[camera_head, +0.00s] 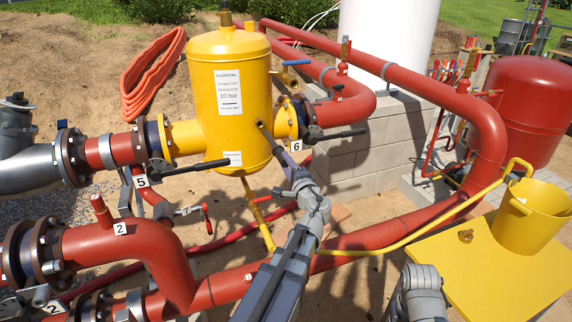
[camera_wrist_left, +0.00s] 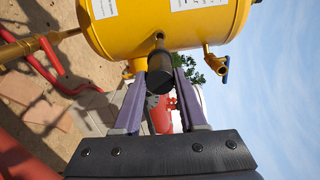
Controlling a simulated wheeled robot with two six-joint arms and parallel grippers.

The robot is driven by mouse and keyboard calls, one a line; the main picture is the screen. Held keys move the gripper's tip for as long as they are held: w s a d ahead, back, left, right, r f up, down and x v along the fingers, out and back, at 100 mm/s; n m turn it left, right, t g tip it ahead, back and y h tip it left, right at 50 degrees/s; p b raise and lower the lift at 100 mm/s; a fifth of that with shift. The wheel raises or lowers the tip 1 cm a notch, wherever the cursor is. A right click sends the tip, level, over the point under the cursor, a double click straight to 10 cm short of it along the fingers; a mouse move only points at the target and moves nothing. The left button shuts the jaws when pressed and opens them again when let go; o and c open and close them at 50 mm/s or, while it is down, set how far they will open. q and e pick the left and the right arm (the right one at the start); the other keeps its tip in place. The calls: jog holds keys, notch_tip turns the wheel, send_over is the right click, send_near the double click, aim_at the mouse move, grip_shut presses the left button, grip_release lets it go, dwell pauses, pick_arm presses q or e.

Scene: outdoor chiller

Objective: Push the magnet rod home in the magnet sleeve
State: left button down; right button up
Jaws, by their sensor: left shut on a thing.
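The yellow vessel (camera_head: 235,125) stands upright in the middle of the head view. My left gripper (camera_head: 279,150) is at its right front side, with its purple fingers pointing at the vessel wall. It is shut on the black grip of the magnet rod (camera_wrist_left: 160,76), which sits between the fingers in the left wrist view. Beyond the grip, a short narrower piece reaches the vessel wall at the magnet sleeve (camera_wrist_left: 159,42). How deep the rod sits is hidden. My right gripper is not in view.
Black lever handles (camera_head: 196,168) stick out on both sides of the vessel. Red pipes (camera_head: 375,240) run below and to the right. A yellow bucket (camera_head: 530,222) and a brass-coloured part (camera_head: 466,236) are on a yellow table (camera_head: 480,285) at the right.

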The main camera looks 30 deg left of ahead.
aim_at(280, 155)
pick_arm(q)
jog(key=shift+x, duration=2.8)
jog(key=shift+a, duration=0.1)
